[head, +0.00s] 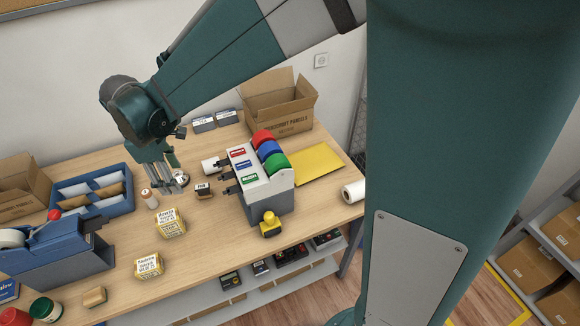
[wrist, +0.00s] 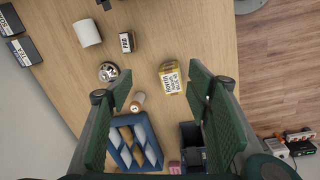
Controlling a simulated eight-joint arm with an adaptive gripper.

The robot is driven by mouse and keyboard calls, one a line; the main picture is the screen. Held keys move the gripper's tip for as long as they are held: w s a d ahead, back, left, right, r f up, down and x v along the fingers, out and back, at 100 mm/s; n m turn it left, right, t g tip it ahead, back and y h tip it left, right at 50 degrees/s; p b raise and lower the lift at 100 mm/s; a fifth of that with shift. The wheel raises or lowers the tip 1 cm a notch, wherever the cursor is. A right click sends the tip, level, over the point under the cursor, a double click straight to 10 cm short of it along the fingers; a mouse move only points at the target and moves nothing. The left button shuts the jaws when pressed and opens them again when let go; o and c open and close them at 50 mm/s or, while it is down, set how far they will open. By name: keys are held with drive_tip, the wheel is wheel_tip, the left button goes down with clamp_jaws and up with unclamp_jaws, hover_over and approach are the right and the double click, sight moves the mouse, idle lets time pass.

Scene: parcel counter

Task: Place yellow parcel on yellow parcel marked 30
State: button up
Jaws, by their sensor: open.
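Two yellow parcels with white printed labels are on the counter in the head view. One yellow parcel (head: 170,223) stands near the middle and looks taller; I cannot tell whether it is a stack. The other yellow parcel (head: 149,265) sits nearer the front edge. I cannot read a 30 on either. One yellow parcel (wrist: 170,78) shows in the wrist view, between and beyond my fingers; I cannot tell which it is. My gripper (head: 172,178) is open and empty, above the counter behind the parcels. Its two spread fingers show in the wrist view (wrist: 159,82).
A metal bell (wrist: 108,72), a small bottle (head: 150,199) and a black stamp (head: 203,190) stand close to my gripper. A blue tray of envelopes (head: 122,178) and a blue tape dispenser (head: 62,265) are left. The label rack (head: 270,200) stands right. Counter between parcels and rack is clear.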

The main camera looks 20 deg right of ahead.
drive_tip(key=s+d+r+m+t, duration=0.2)
drive_tip(key=s+d+m, duration=0.3)
drive_tip(key=d, duration=0.4)
drive_tip(key=s+d+r+m+t, duration=0.2)
drive_tip(key=s+d+r+m, duration=0.2)
drive_tip(key=s+d, duration=0.4)
drive_tip(key=s+d+r+m+t, duration=0.2)
drive_tip(key=s+d+m, duration=0.3)
drive_tip(key=d, duration=0.7)
drive_tip(key=shift+s+r+m+y, duration=0.3)
drive_tip(key=shift+s+r, duration=0.45)
drive_tip(key=shift+s, duration=0.3)
